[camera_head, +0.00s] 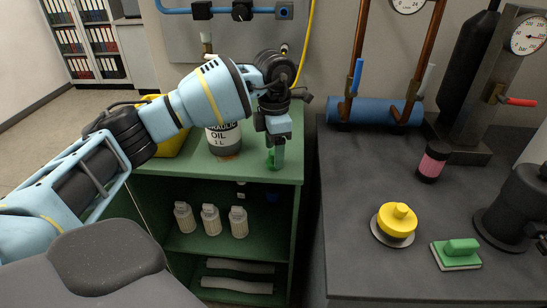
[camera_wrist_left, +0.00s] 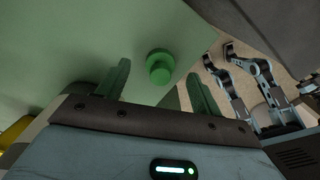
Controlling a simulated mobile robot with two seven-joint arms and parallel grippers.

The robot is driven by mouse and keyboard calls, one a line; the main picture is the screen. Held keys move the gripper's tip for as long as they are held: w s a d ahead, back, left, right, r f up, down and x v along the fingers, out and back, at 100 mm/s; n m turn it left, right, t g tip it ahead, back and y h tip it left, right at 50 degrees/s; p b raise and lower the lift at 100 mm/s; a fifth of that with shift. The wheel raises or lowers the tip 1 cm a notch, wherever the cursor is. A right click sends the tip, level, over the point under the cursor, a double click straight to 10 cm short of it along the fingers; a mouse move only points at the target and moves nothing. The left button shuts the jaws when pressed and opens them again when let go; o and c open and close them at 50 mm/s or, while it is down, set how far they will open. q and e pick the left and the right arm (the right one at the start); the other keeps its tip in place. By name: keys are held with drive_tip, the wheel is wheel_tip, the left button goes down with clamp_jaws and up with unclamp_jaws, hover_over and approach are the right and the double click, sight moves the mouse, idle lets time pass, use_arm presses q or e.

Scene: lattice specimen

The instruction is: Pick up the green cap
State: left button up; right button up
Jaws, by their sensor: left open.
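The green cap (camera_wrist_left: 160,66) shows in the left wrist view as a small round knob on a wider disc, on the pale green top of the cabinet. My left gripper (camera_wrist_left: 158,74) is open, with one finger on each side of the cap in that view; I cannot tell how far apart they are in depth. In the head view my left gripper (camera_head: 275,158) points down over the front right of the green cabinet top (camera_head: 255,172). I cannot make out the cap there; the fingers look green too. My right gripper is not clearly seen.
A hydraulic oil container (camera_head: 224,138) stands just left of my left gripper. A yellow knobbed piece (camera_head: 397,221), a green-handled block (camera_head: 458,253) and a pink-banded jar (camera_head: 432,163) sit on the dark bench (camera_head: 360,190). White filters (camera_head: 211,219) stand on the shelf below.

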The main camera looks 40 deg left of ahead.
use_arm(q)
drive_tip(key=shift+f, duration=0.8)
drive_tip(key=c, duration=1.1)
drive_tip(key=shift+o, duration=0.2)
drive_tip(key=shift+r, duration=0.85)
drive_tip(key=shift+s+d+r, duration=0.1)
drive_tip(key=shift+s+r, duration=0.05)
drive_tip(key=shift+r, duration=0.35)
drive_tip(key=shift+s+d+r, duration=0.1)
drive_tip(key=shift+r, duration=0.35)
drive_tip(key=s+d, duration=0.2)
drive_tip(key=s, duration=0.2)
drive_tip(key=s+d+r, duration=0.1)
drive_tip(key=s+d, duration=0.2)
drive_tip(key=s, duration=0.1)
drive_tip(key=s+d, duration=0.3)
drive_tip(key=s, duration=0.2)
drive_tip(key=shift+s+r+b, duration=0.1)
drive_tip(key=shift+r+b, duration=0.1)
drive_tip(key=shift+b, duration=0.2)
drive_tip(key=shift+c, duration=1.2)
